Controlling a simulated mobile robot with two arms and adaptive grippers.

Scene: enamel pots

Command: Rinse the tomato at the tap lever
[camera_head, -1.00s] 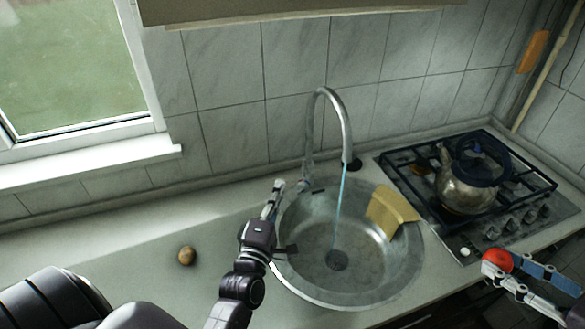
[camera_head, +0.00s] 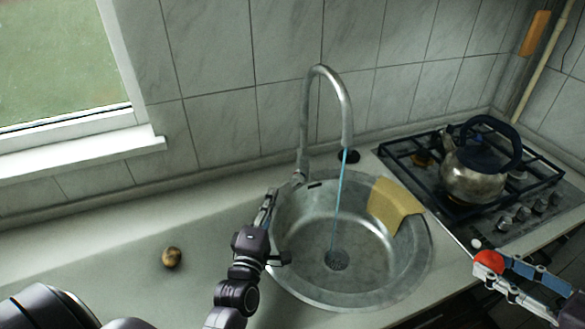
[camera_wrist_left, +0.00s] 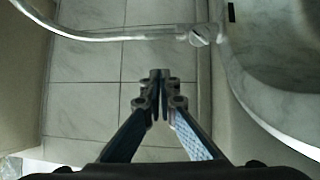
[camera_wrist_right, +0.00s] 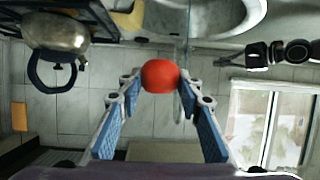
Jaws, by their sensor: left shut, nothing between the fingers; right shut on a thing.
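The red tomato (camera_head: 489,262) is in my right gripper (camera_head: 487,274), at the right of the head view beside the counter's front edge. The right wrist view shows the tomato (camera_wrist_right: 160,76) between the fingertips. My left gripper (camera_head: 270,200) is shut and empty at the sink's left rim, close to the tap lever (camera_head: 299,178). The left wrist view shows the closed fingertips (camera_wrist_left: 159,80) and the lever (camera_wrist_left: 201,36) ahead to the right. The tap (camera_head: 345,110) runs a thin blue stream of water (camera_head: 340,195) into the sink.
The round steel sink (camera_head: 300,285) has a yellow cloth (camera_head: 393,204) over its right rim. A kettle (camera_head: 472,183) stands on the hob (camera_head: 410,160) at the right. A small brown round object (camera_head: 172,257) lies on the counter (camera_head: 110,235). The counter left of the sink is mostly clear.

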